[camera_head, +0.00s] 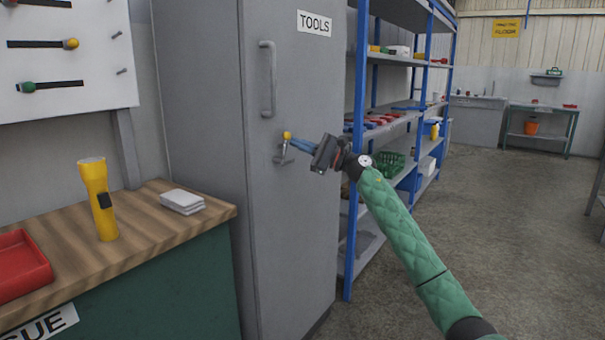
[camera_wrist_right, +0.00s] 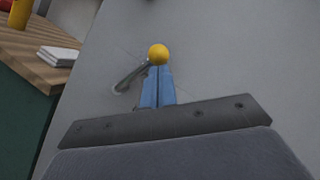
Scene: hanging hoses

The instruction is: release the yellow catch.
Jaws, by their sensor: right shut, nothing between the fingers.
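The yellow catch is a small yellow knob (camera_head: 287,135) on the front of the grey TOOLS cabinet (camera_head: 205,120), below the cabinet's long vertical handle (camera_head: 267,80). A grey metal lever (camera_head: 283,156) shows just below the knob. My right gripper (camera_head: 292,142) reaches in from the right, and its blue fingers are shut at the knob. In the right wrist view the knob (camera_wrist_right: 158,54) appears right at the tips of the shut fingers (camera_wrist_right: 157,72); I cannot tell whether they touch. The lever lies to the left of the fingers there. My left gripper is not in view.
A workbench (camera_head: 135,225) at left holds a yellow flashlight (camera_head: 98,200), a white stack (camera_head: 182,201) and a red tray (camera_head: 20,265). Blue shelving (camera_head: 362,130) stands right of the cabinet, behind my right forearm. The floor (camera_head: 510,220) at right is open.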

